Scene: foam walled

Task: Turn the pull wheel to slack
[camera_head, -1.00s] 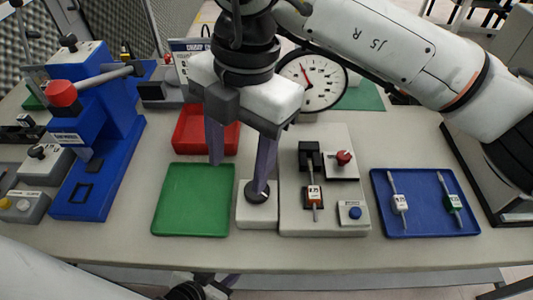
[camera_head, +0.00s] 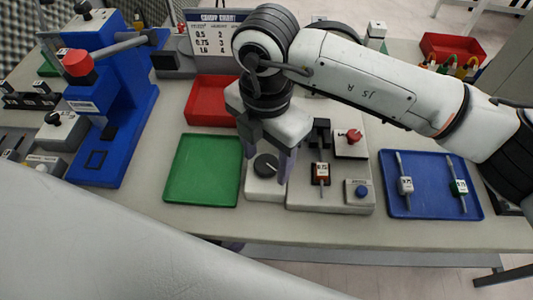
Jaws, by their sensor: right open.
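A dark round knob (camera_head: 265,166), which looks like the pull wheel, sits on a small white block (camera_head: 263,189) at the left of the white test fixture (camera_head: 329,200). My right gripper (camera_head: 266,168) is open above it, with one purple finger to the left of the knob and one to the right. I cannot tell whether the fingers touch it. The gauge dial is hidden behind my right arm. My left gripper is not in view.
A green tray (camera_head: 204,170) lies left of the knob block, with a red tray (camera_head: 208,102) behind. A blue tray (camera_head: 430,190) with two labelled pieces is on the right. A blue press (camera_head: 110,120) with a red-tipped lever stands left. A chart (camera_head: 213,30) stands behind.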

